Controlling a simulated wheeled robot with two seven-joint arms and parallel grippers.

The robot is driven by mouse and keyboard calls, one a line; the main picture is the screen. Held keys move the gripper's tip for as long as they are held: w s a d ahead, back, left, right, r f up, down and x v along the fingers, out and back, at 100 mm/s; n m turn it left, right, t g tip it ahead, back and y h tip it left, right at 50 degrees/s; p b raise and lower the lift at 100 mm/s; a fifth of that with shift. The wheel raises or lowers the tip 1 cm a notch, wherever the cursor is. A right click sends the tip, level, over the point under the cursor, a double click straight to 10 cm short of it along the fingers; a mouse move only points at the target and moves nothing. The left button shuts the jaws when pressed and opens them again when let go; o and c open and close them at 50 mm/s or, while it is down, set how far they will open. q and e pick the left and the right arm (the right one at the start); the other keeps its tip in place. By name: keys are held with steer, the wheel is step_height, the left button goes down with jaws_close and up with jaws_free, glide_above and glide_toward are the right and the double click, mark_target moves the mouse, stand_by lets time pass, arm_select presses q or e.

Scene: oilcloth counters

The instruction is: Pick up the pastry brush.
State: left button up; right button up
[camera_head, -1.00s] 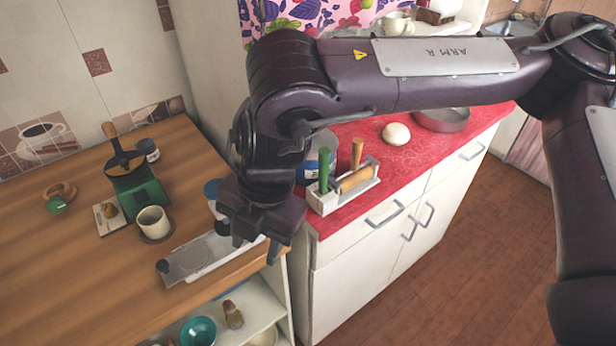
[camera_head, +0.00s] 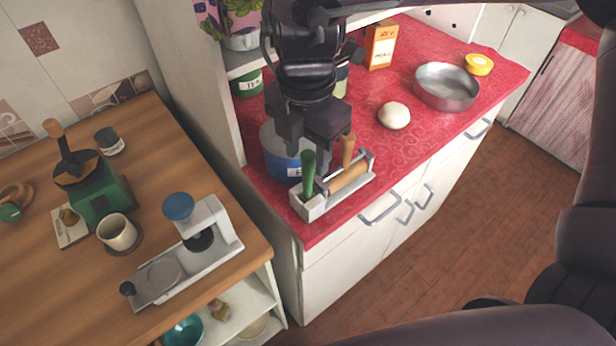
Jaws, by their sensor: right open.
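A pale rack (camera_head: 314,209) stands at the near left corner of the red counter. A green handle (camera_head: 308,175) and a wooden handle (camera_head: 348,150) stand upright in it, and a wooden roller-like piece (camera_head: 350,178) lies across it. I see no bristles, so I cannot tell which handle belongs to the pastry brush. My right gripper (camera_head: 318,145) is open, pointing down just above and behind the handles. It holds nothing visible and hides part of a blue and grey pot (camera_head: 278,152). My left gripper is not in view.
Dough (camera_head: 394,115), a round pan (camera_head: 446,86), a yellow tub (camera_head: 479,65) and an orange box (camera_head: 381,45) sit farther along the red counter (camera_head: 425,130). A grinder (camera_head: 96,188), cup (camera_head: 117,232) and press (camera_head: 185,255) stand on the wooden counter at left.

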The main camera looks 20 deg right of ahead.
mark_target(308, 171)
steer(key=shift+f, duration=0.55)
step_height(308, 171, down, 3)
steer(key=shift+w+d+r+p, duration=0.1)
steer(key=shift+d+p, duration=0.05)
steer(key=shift+p, duration=0.45)
steer(key=shift+f, duration=0.65)
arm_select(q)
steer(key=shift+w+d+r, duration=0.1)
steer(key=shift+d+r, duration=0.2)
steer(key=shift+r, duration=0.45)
arm_select(e)
jaws_close()
